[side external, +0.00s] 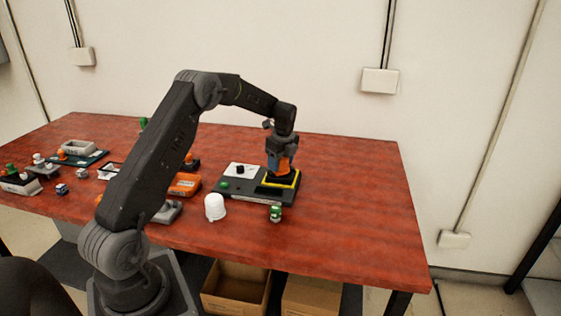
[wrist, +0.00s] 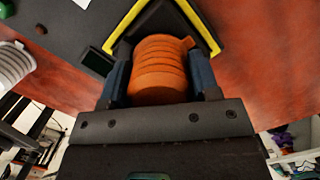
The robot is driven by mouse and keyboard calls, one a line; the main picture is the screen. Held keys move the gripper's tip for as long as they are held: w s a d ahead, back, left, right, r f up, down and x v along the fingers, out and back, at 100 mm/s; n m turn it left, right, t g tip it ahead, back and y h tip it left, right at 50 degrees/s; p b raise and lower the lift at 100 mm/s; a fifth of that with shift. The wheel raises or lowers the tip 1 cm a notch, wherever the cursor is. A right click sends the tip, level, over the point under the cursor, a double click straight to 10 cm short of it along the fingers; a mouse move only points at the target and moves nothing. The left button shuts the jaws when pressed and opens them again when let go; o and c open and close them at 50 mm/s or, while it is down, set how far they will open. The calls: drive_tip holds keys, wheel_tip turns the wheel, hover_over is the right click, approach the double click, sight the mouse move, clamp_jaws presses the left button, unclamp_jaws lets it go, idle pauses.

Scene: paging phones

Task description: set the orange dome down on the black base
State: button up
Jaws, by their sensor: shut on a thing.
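The orange dome (side external: 281,166) is between the jaws of my gripper (side external: 281,168). In the wrist view the orange dome (wrist: 160,70) looks ribbed and fills the space between the two blue-grey fingers of my gripper (wrist: 160,85), which are shut on it. The black base (side external: 279,179) is just below, inside a yellow frame on a dark board. Whether the dome touches the base cannot be told; the dome and gripper hide much of it. The yellow edge (wrist: 198,25) shows beyond the dome in the wrist view.
The dark board (side external: 240,194) also carries a white plate with a black knob (side external: 240,169) and a green button. A white ribbed dome (side external: 215,207) and a small green-and-white item (side external: 275,213) stand at its front. An orange case (side external: 185,184) lies left. The table's right side is clear.

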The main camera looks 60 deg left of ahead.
drive_tip(key=shift+f, duration=0.2)
idle(0.5)
drive_tip(key=o, duration=1.3)
drive_tip(key=shift+r, duration=0.1)
drive_tip(key=shift+r, duration=3.15)
